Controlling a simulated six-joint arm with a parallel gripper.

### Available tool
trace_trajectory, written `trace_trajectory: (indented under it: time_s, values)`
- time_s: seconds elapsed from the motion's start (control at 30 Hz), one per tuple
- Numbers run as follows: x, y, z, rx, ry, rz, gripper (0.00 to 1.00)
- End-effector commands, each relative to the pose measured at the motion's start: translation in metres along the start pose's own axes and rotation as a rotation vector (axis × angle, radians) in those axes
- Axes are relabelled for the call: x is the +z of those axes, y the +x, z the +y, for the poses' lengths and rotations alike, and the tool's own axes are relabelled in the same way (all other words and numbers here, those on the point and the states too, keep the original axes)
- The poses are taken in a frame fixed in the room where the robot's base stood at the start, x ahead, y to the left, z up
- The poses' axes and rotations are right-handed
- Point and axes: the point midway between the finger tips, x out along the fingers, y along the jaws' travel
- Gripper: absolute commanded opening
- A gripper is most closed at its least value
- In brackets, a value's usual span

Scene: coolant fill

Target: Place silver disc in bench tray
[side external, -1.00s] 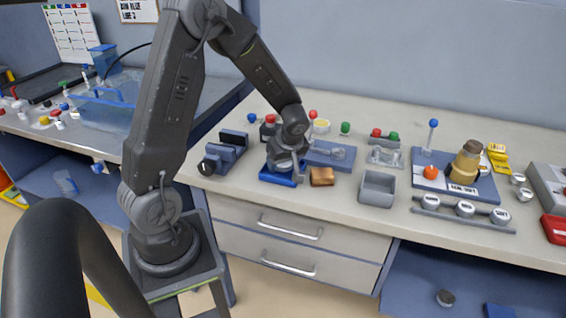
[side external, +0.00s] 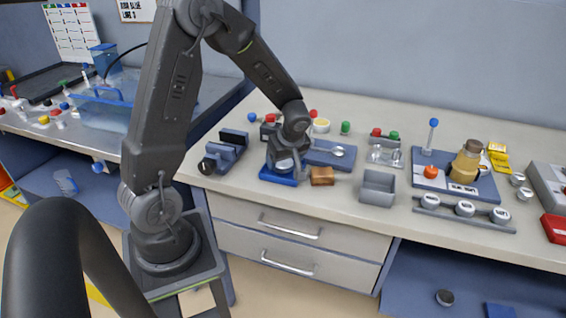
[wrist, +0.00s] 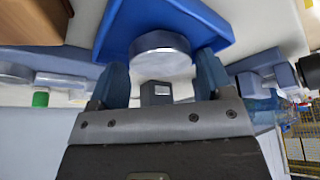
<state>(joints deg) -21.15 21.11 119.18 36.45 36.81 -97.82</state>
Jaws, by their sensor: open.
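The silver disc (wrist: 160,48) lies on a blue tray (wrist: 203,14) in the wrist view. My gripper (wrist: 161,77) is open, with one blue-grey finger to each side of the disc, close to its edges. I cannot tell whether the fingers touch it. A grey open-topped box (side external: 377,187) stands to the right on the bench. I cannot tell which of these two the task calls the bench tray.
A brown block (side external: 322,176) stands close to the right of my gripper. A dark blue-grey fixture (side external: 224,152) is at its left. A board with an amber jar (side external: 466,163) and a rack of round weights (side external: 464,209) are further right.

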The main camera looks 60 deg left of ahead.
Motion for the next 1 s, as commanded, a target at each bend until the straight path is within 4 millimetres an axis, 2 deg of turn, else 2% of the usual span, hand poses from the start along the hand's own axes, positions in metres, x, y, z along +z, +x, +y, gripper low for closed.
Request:
trace_trajectory:
  time_s: [0.2, 0.4, 0.67, 0.77, 0.83, 1.0]
  values:
    - [0.000, -0.048, 0.000, 0.006, -0.001, 0.001, 0.73]
    - [0.000, -0.084, 0.000, 0.003, 0.000, 0.000, 0.73]
    - [0.003, -0.110, -0.002, 0.009, 0.024, -0.005, 0.73]
    - [0.011, -0.129, -0.010, 0.051, 0.128, -0.022, 0.73]
    - [0.022, -0.150, -0.020, 0.107, 0.256, -0.039, 0.73]
    - [0.059, -0.203, -0.060, 0.301, 0.690, -0.058, 0.73]
